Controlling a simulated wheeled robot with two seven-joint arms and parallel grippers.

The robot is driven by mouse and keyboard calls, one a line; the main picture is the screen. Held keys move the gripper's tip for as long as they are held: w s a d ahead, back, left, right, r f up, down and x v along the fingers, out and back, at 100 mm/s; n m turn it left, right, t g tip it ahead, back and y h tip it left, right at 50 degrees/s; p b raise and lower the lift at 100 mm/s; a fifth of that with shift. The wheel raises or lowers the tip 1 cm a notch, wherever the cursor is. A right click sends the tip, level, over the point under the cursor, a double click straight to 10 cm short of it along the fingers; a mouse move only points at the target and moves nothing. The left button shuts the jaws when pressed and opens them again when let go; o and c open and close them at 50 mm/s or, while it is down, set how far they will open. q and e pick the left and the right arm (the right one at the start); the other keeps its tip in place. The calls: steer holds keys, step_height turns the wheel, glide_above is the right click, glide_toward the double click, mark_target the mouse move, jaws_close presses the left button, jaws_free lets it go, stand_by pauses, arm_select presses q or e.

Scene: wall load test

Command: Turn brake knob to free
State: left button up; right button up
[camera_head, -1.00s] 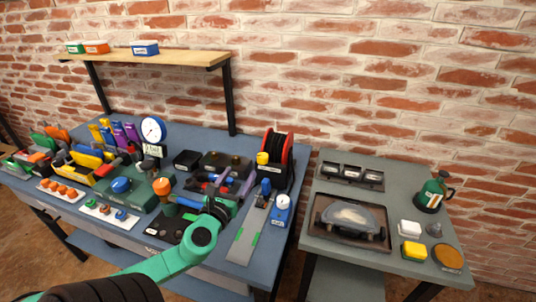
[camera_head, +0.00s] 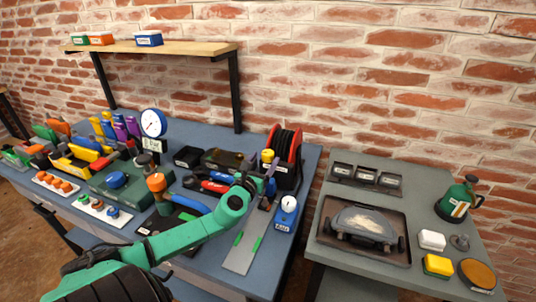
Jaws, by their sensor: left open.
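A yellow knob (camera_head: 267,155) stands at the front left of a black reel with red rims (camera_head: 293,152), at the right back of the blue bench. I take it for the brake knob; its setting is too small to read. My left gripper (camera_head: 247,180) is just below and left of this knob in the picture, with nothing seen in it. It is open, though its fingers are small and partly hidden by my green wrist. I cannot tell whether it touches anything. My right gripper is not in view.
A blue upright piece (camera_head: 270,187) and a blue block with a white dial (camera_head: 287,207) stand close to the reel. A grey table (camera_head: 337,197) with a tray stands right.

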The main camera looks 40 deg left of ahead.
mark_target(269, 157)
arm_select(q)
steer(key=shift+x, duration=2)
jaws_close()
steer(key=shift+d+r+n+y+p, duration=0.1)
steer(key=shift+r+n+y+p, duration=0.25)
steer(key=shift+y+p, duration=0.35)
steer(key=shift+f+n+g+y+p, duration=0.1)
steer(key=shift+n+g+y+p, duration=0.85)
steer(key=shift+y+p, duration=0.3)
steer(key=shift+f+n+g+y+p, duration=0.1)
steer(key=shift+n+g+y+p, duration=0.25)
steer(key=shift+n+g+y, duration=0.35)
steer(key=shift+f+n+g+y, duration=0.1)
steer(key=shift+n+g+y, duration=1)
steer(key=shift+y, duration=0.25)
jaws_free()
